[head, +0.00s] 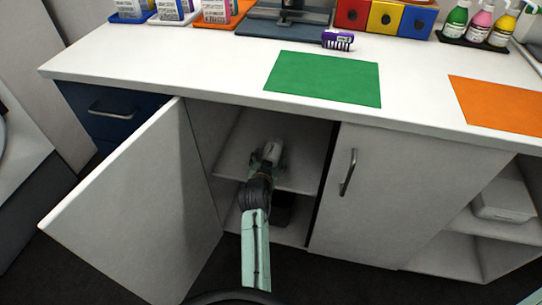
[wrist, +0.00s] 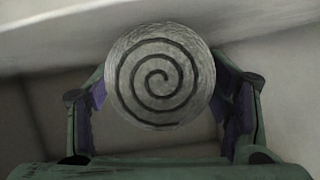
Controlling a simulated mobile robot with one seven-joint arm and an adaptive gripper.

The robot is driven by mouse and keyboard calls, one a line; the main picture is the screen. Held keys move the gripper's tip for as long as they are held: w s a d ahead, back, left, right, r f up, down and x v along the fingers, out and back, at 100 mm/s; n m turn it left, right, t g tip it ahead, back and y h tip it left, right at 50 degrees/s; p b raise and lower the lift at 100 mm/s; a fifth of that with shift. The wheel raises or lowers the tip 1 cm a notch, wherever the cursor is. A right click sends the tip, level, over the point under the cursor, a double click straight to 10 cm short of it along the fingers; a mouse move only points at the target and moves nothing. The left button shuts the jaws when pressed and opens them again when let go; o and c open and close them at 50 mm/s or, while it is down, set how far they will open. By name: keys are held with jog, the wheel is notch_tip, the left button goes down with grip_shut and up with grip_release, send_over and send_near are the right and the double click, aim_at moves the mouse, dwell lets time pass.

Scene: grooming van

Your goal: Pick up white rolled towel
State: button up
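The white rolled towel (wrist: 160,75) fills the middle of the wrist view, its round end with a dark spiral facing the camera. My gripper (wrist: 160,95) has one finger on each side of it, and both pads meet the sides of the roll. In the head view the towel (head: 271,152) shows as a pale shape inside the open cabinet, at the end of my gripper (head: 267,160), over the shelf (head: 300,178). My arm hides part of it. I cannot tell whether the towel touches the shelf.
The cabinet's left door (head: 150,205) stands open beside my arm; the right door (head: 385,190) is shut. A dark thing (head: 290,205) sits below the shelf.

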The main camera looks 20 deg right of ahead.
jog(key=c, duration=1.2)
jog(key=shift+o, duration=0.2)
jog(key=shift+r, duration=0.15)
